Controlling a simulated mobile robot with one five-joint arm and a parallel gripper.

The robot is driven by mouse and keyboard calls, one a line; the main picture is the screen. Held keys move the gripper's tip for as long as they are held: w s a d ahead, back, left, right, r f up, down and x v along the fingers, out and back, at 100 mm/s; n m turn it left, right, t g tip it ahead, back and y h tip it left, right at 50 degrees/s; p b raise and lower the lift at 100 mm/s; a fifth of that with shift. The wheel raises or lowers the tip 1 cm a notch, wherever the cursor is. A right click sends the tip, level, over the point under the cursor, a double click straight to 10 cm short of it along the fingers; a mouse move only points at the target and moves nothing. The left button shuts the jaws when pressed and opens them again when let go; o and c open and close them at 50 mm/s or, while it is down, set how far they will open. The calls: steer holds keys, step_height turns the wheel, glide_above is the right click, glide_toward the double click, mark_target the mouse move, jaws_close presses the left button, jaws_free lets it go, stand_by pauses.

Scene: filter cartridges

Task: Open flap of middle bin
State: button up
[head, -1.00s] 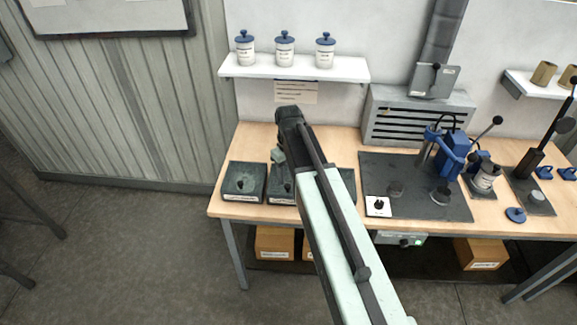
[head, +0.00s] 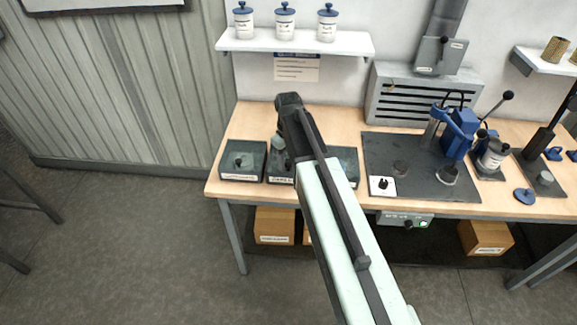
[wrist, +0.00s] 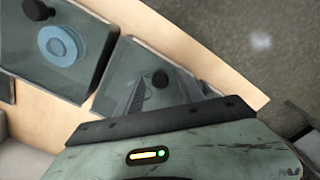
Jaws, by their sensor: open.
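Three dark green bins with white front labels stand in a row at the table's left end. The middle bin (head: 280,178) is mostly hidden behind my arm in the head view. My gripper (head: 279,148) is open and points down over the middle bin. In the wrist view my gripper (wrist: 165,92) has its fingers apart near a black knob on a bin top; contact cannot be told. That top looks closed.
In the wrist view a neighbouring bin (wrist: 75,75) shows a blue ring. Right of the bins lie a white pad with a black knob (head: 383,185) and a dark mat (head: 400,150) with a blue press. A shelf (head: 295,43) with jars hangs behind.

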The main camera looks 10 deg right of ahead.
steer(key=shift+r, duration=0.1)
jaws_close()
stand_by(1.2)
